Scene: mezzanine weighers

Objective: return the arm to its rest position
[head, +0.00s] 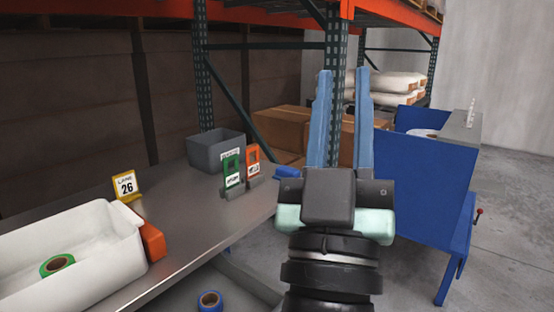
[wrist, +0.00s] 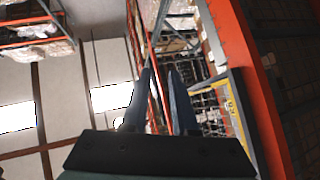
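My gripper (head: 343,112) is raised upright in the middle right of the head view. Its two blue fingers stand apart with a gap between them and nothing held. It is in front of the racking, to the right of the steel bench (head: 190,222). In the wrist view my gripper (wrist: 160,85) points up toward the racks and ceiling, with nothing between the fingers.
On the bench are a white bin (head: 95,275) holding a green tape roll (head: 57,264), a lane 26 sign (head: 126,187), a grey bin (head: 214,150), and green (head: 232,172) and orange (head: 253,163) tag holders. A blue cabinet (head: 435,185) stands right. Open floor (head: 510,220) lies beyond.

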